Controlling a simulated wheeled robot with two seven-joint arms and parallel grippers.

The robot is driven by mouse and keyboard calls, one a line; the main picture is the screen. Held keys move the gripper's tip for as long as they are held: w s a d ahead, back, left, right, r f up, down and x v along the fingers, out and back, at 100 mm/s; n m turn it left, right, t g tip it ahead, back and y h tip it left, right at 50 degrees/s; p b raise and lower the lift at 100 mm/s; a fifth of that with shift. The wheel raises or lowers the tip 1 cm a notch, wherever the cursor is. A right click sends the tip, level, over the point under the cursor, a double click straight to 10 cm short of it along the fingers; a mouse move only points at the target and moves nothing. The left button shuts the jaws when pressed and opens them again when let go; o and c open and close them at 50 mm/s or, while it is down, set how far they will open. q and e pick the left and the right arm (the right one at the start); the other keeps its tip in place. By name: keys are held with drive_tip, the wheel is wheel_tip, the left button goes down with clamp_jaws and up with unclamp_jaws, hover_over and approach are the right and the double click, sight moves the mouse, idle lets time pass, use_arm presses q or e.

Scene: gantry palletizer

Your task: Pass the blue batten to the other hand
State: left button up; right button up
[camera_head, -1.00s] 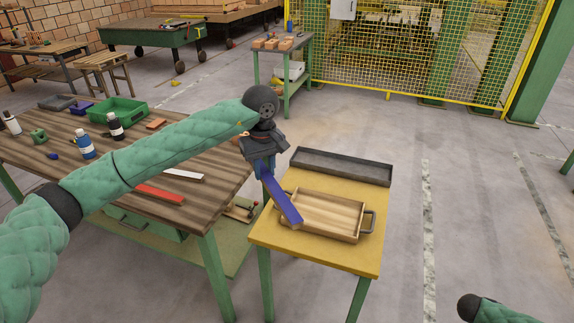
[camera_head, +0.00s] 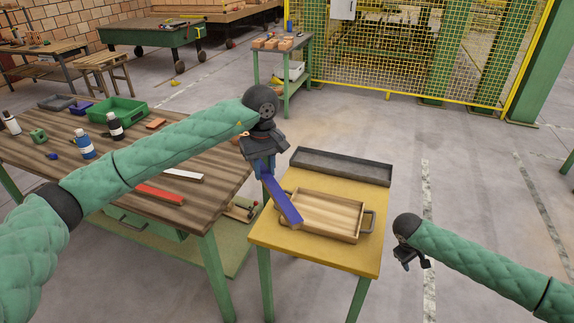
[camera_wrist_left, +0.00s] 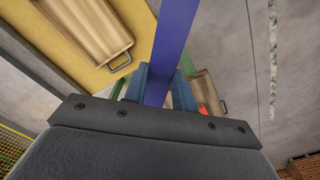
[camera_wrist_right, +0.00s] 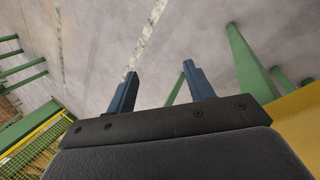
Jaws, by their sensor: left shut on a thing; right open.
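The blue batten (camera_head: 282,202) is held by one end in my left gripper (camera_head: 265,168), which is shut on it. It slants down to the right, its free end over the left side of the wooden tray on the yellow table. In the left wrist view the batten (camera_wrist_left: 174,45) runs out from between the fingers (camera_wrist_left: 158,88). My right gripper (camera_head: 411,263) is right of the yellow table, apart from the batten. In the right wrist view its two fingers (camera_wrist_right: 160,88) are spread and empty.
The yellow table (camera_head: 330,253) carries the wooden tray (camera_head: 352,241) and a dark grey tray (camera_head: 342,166). A brown workbench (camera_head: 215,212) at left holds a red batten (camera_head: 160,194), a white batten (camera_head: 184,175), a green bin (camera_head: 118,111) and bottles. Floor right of the yellow table is open.

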drive_tip(key=w+a+r+y, duration=0.2)
drive_tip(key=w+a+r, duration=0.3)
drive_tip(key=a+r, duration=0.7)
wheel_tip(320, 180, up, 32)
drive_tip(key=y, duration=0.3)
hover_over(287, 209)
drive_tip(key=shift+g, duration=0.3)
wheel_tip(287, 209, down, 12)
drive_tip(key=shift+f, duration=0.1)
drive_tip(key=c, duration=1.1)
use_arm(q)
drive_tip(key=o, duration=1.1)
